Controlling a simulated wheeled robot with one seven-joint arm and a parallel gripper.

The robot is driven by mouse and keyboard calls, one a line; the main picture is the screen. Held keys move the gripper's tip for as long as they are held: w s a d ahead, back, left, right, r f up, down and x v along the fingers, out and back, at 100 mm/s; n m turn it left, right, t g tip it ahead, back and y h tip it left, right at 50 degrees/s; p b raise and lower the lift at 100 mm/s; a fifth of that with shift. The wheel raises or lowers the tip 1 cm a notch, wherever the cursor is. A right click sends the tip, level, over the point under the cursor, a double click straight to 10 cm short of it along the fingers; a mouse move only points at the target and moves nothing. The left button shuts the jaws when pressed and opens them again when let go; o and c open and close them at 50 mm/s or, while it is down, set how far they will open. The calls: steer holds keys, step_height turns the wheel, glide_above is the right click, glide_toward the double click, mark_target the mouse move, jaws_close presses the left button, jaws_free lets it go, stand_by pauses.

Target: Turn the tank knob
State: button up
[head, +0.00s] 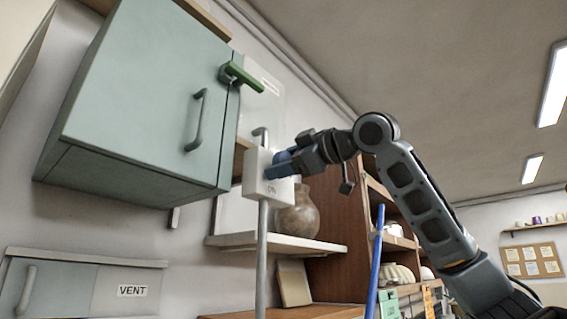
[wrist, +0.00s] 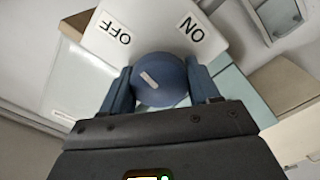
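The tank knob (wrist: 160,78) is round and dark blue with a short pale mark, which sits left of its middle and slants toward the OFF side. It is on a white box face (wrist: 160,20) labelled OFF at left and ON at right in the wrist view. In the head view the white box (head: 262,189) is on a grey upright pipe, and the knob is mostly hidden by my gripper. My gripper (wrist: 161,85) has one blue finger on each side of the knob; both appear to touch it. It also shows in the head view (head: 283,167).
A green wall cabinet (head: 150,90) with a green-handled latch (head: 240,76) hangs left of the box. A clay vase (head: 298,217) stands on a shelf (head: 255,241) behind it. A blue pole (head: 374,262) stands below my arm. A VENT panel (head: 105,283) is lower left.

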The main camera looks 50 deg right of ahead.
steer(key=c, duration=0.5)
steer(key=shift+n+p, duration=0.35)
steer(key=shift+n, duration=0.85)
steer(key=o, duration=1)
steer(key=s+b, duration=0.2)
steer(key=s, duration=0.6)
steer(key=shift+w+d, duration=0.1)
steer(key=shift+d, duration=0.05)
